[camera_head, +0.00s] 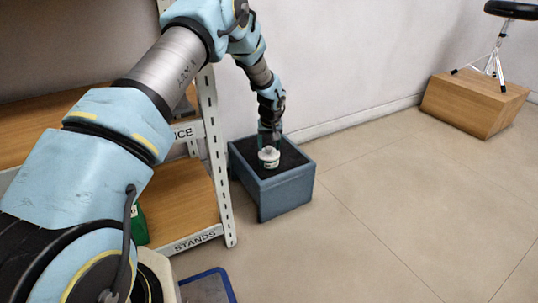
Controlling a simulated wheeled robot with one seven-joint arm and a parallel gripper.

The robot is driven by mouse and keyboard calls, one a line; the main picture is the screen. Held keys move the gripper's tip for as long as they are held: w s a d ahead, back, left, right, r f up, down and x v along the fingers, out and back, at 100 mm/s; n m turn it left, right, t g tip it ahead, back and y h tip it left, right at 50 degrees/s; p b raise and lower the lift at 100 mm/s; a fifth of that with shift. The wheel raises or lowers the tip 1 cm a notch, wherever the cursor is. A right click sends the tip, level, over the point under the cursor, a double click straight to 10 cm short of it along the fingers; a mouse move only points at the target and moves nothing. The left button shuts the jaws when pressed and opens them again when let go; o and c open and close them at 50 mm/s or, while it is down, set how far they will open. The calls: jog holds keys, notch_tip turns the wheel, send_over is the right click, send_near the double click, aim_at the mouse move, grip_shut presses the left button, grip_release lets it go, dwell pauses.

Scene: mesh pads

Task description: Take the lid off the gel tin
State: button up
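A small white tin (268,160) with a dark band or mark sits at the blue-grey box, over its dark top surface. My gripper (268,146) points down from above and meets the top of the tin. The fingers are small and dark here, so I cannot tell whether they are open or shut on the lid. The lid's edge is not clear at this size.
The blue-grey box (287,194) stands on the floor against the wall. A shelf rack (216,160) with wooden boards is close on its left. A wooden block (474,106) with a black stool (497,50) is far right. The floor between is clear.

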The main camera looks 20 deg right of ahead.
grip_shut()
dwell(0.5)
